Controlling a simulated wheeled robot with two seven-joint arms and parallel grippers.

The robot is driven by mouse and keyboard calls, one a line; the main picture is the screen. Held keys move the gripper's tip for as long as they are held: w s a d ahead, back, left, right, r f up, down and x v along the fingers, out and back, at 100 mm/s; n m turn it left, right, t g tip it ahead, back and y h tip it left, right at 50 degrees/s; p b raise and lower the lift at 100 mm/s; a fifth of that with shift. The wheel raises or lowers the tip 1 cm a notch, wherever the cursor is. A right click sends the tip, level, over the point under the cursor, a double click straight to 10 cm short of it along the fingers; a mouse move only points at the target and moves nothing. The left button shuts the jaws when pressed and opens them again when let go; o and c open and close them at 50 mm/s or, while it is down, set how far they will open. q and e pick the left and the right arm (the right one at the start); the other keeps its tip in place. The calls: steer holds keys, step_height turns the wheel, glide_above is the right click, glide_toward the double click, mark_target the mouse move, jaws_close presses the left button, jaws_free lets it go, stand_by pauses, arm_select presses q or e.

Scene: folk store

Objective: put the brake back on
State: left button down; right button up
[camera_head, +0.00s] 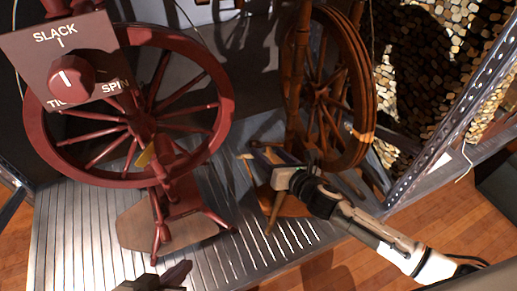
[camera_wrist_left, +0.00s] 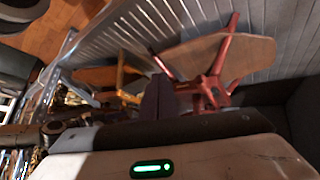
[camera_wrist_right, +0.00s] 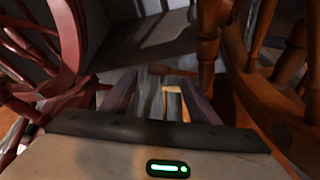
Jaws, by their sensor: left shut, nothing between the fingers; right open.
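A dark red panel (camera_head: 40,62) with a red knob (camera_head: 72,76) is at the upper left of the head view, in front of the red spinning wheel (camera_head: 222,115). The panel reads SLACK at top and SPIN at right; a lower label is partly hidden by the knob.
A brown wooden spinning wheel (camera_head: 367,100) stands right of the red one, close to my right gripper. Both stand on a slatted grey platform (camera_head: 85,235). A perforated metal post (camera_head: 440,140) rises at the right. Wooden floor (camera_head: 340,272) lies in front.

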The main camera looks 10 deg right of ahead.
mark_target(259, 145)
steer(key=b+x, duration=0.2)
steer(key=x, duration=0.4)
steer(key=shift+w+f+b, duration=0.15)
steer(key=shift+f+b, duration=0.05)
steer(key=shift+b, duration=0.1)
arm_select(q)
steer(key=shift+w+d+r+h, duration=0.1)
steer(key=shift+w+d+h, duration=0.15)
steer(key=shift+d, duration=0.25)
steer(key=shift+w+d+r+h, duration=0.1)
steer(key=shift+d+h, duration=0.25)
steer(key=shift+d, duration=0.15)
arm_select(e)
steer(key=shift+w+a+f, duration=0.15)
steer(key=shift+w+a, duration=0.1)
steer(key=shift+w, duration=0.45)
steer(key=shift+c, duration=0.3)
